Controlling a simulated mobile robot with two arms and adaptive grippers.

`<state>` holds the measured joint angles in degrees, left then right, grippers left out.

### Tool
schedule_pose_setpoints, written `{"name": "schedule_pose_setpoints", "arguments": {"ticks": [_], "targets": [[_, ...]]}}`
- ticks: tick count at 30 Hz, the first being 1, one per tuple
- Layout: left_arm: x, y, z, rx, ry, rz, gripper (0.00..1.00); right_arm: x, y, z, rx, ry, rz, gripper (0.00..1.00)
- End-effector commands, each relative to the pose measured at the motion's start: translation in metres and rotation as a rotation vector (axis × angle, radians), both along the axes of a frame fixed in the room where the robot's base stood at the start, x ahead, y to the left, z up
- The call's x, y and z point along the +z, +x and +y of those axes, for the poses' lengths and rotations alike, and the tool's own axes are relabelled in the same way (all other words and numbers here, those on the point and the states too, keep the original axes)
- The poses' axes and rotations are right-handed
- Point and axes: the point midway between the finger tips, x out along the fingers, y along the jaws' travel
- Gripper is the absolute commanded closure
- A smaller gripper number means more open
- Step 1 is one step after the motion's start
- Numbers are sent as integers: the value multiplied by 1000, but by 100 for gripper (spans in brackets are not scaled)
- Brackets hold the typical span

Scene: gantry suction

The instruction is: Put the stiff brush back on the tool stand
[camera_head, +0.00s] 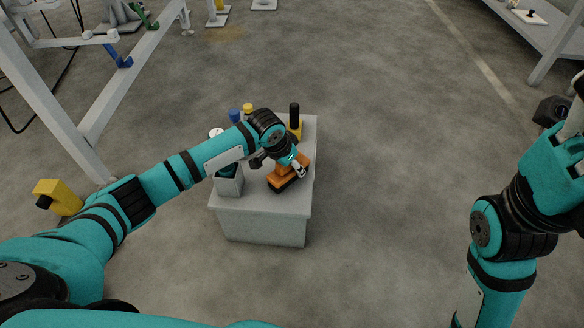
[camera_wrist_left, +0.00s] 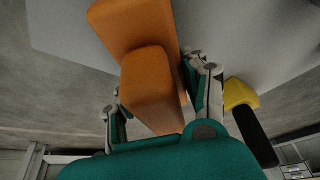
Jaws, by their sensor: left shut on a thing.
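The stiff brush is an orange block with a dark underside (camera_head: 283,182). It is at the front right part of the grey tool stand (camera_head: 240,208) in the head view. I cannot tell whether it touches the stand's top or hangs just above it. My left gripper (camera_head: 299,168) is shut on the brush from above. In the left wrist view the orange body (camera_wrist_left: 150,80) sits between the fingers (camera_wrist_left: 158,98), with the stand's grey top (camera_wrist_left: 240,40) behind it. The brush's lower end is out of that view.
A yellow tool with a black handle (camera_head: 295,108) stands at the back of the stand. A grey open holder (camera_head: 229,185) is left of the brush; blue (camera_head: 234,115) and yellow (camera_head: 248,107) items are behind my arm. A white gantry frame (camera_head: 85,120) is at left.

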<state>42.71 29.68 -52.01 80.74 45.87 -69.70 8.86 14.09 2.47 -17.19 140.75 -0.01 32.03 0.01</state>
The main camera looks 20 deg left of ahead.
Motion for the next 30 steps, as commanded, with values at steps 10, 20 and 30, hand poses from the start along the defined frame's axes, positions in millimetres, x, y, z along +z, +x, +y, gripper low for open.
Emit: {"name": "schedule_pose_setpoints", "arguments": {"ticks": [10, 20, 30], "targets": [[-2, 0, 0, 0, 1, 0, 45, 0, 1, 0, 1, 0, 5, 60], [-2, 0, 0, 0, 1, 0, 32, -1, 1, 0, 1, 1, 7, 60], [40, -11, 7, 0, 0, -1, 32, -4, 10, -2, 3, 3, 75, 60]]}}
